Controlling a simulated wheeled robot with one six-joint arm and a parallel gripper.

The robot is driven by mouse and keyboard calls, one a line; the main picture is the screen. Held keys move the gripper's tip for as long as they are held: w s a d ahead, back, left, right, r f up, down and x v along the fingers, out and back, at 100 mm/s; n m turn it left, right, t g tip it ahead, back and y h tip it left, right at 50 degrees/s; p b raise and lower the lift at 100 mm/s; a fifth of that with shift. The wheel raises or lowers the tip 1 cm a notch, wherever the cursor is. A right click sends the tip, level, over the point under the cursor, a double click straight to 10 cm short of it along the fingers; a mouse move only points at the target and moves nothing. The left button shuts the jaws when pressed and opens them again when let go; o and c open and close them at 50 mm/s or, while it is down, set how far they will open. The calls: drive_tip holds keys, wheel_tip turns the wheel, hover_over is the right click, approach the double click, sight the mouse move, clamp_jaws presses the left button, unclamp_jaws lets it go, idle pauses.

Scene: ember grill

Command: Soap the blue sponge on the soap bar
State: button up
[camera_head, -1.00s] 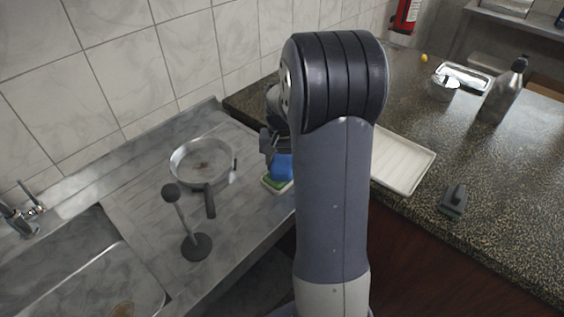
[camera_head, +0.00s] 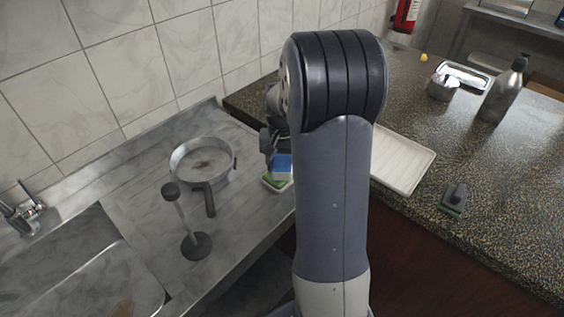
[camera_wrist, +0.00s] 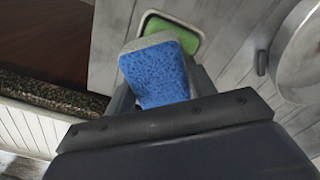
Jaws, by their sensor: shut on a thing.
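The blue sponge (camera_head: 283,161) has a pale layer on one side and is held tilted in my gripper (camera_head: 277,148), just above or against the soap bar; I cannot tell whether they touch. In the wrist view the sponge (camera_wrist: 158,74) sits between the fingers of my gripper (camera_wrist: 162,88), which are shut on it. The green soap bar (camera_head: 271,181) lies in a small white dish (camera_head: 284,188) on the steel drainboard. In the wrist view the soap bar (camera_wrist: 172,32) shows beyond the sponge, which partly covers it and its dish (camera_wrist: 143,21).
A frying pan (camera_head: 203,163) and a dark upright stand (camera_head: 195,244) are left of the soap dish. The sink (camera_head: 85,275) is at lower left. A white tray (camera_head: 402,160), a dark-handled brush (camera_head: 454,199) and a metal bottle (camera_head: 503,92) are on the speckled counter.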

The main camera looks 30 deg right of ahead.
sight(282, 160)
drive_tip(key=shift+r+p, duration=2.8)
drive_tip(key=shift+r, duration=0.7)
drive_tip(key=shift+f, duration=0.1)
